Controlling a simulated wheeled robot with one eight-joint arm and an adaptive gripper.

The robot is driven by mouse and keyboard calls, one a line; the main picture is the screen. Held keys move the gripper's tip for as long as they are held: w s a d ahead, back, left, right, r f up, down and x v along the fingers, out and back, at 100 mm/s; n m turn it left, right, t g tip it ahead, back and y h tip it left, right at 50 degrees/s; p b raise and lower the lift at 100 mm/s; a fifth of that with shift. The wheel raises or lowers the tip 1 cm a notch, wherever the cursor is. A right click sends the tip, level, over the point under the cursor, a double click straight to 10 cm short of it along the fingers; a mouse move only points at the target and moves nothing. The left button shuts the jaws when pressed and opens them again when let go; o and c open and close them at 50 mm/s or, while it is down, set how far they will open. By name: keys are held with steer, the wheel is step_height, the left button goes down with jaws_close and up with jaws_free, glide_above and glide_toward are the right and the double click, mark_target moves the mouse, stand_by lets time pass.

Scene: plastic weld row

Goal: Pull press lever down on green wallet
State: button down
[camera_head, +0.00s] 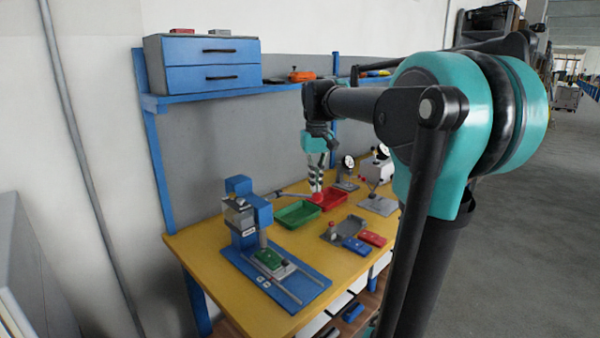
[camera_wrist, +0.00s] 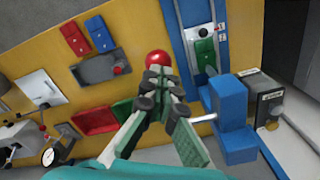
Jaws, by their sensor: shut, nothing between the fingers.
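The blue press (camera_head: 262,210) stands at the left of the yellow bench; it also shows in the wrist view (camera_wrist: 232,105). The green wallet (camera_head: 268,258) lies flat in the holder on the press's blue base; it also shows in the wrist view (camera_wrist: 205,58). The press lever's red ball knob (camera_head: 316,198) sticks out to the right of the press, on a thin rod. My gripper (camera_head: 315,188) is shut and empty, pointing down at the knob. In the wrist view the red knob (camera_wrist: 159,60) shows just past my fingertips (camera_wrist: 158,76). I cannot tell whether they touch.
A green tray (camera_head: 298,213) and a red tray (camera_head: 333,198) lie below the lever. A grey fixture (camera_head: 333,235), a blue wallet (camera_head: 356,246) and a red wallet (camera_head: 372,238) lie to the right. A dial gauge (camera_head: 347,162) stands behind. Drawers (camera_head: 212,75) sit on the shelf.

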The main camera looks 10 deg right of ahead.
steer(key=w+a+r, duration=0.2)
steer(key=w+r, duration=0.1)
steer(key=r, duration=0.8)
steer(key=shift+s+a, duration=0.1)
stand_by(0.6)
